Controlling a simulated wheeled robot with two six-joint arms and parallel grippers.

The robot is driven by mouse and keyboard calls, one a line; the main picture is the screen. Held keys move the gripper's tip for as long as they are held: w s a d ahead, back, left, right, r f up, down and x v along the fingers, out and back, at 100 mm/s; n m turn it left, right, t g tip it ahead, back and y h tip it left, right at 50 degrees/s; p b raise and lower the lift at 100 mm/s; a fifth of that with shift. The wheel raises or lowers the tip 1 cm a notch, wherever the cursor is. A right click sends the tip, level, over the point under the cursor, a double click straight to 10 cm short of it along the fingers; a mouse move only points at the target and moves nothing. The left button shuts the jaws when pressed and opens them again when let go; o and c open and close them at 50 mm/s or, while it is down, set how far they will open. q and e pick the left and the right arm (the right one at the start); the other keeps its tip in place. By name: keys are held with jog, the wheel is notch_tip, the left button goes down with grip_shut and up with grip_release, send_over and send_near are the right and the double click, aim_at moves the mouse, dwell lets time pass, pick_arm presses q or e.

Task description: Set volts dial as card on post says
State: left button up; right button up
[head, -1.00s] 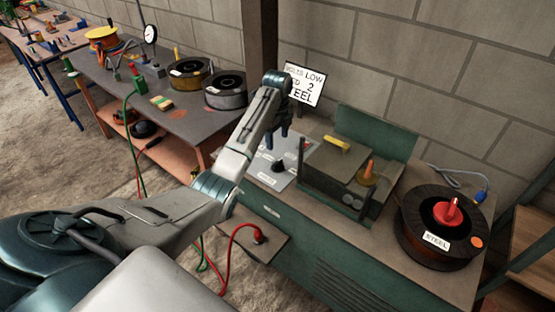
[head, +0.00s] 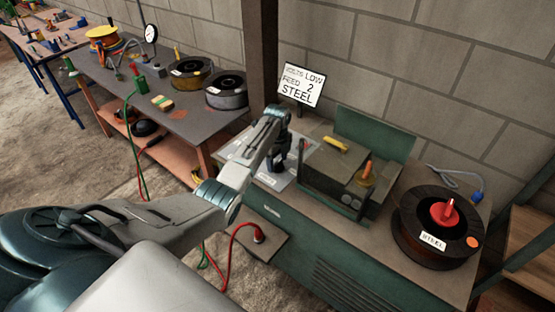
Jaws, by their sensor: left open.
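The white card (head: 301,86) stands by the post (head: 262,60) at the wall and reads "VOLTS LOW, FEED 2, STEEL". The grey dial panel (head: 258,178) lies on top of the green machine (head: 330,240). My left gripper (head: 278,166) is over this panel, pointing down, its jaws open. The volts dial is hidden behind my gripper and wrist, so its setting cannot be read. I cannot tell whether the fingers are around the dial or above it. My right gripper is not in view.
Right of the panel stands a green box with an open lid (head: 372,134). A spool marked STEEL (head: 438,225) sits at the machine's right end. A red cable (head: 236,240) plugs into the front. A bench with spools (head: 150,90) stands at the left.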

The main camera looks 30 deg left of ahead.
pick_arm(q)
jog(key=c, duration=1)
jog(key=shift+r+n+p, duration=0.15)
jog(key=shift+n+p, duration=0.75)
jog(key=shift+n, duration=0.2)
jog(key=n+p, duration=0.2)
jog(key=n, duration=0.1)
jog(key=shift+n, duration=0.3)
jog(key=n+p, duration=0.2)
jog(key=n, duration=0.2)
jog(key=shift+n+p, duration=0.5)
jog(key=shift+n, duration=1.5)
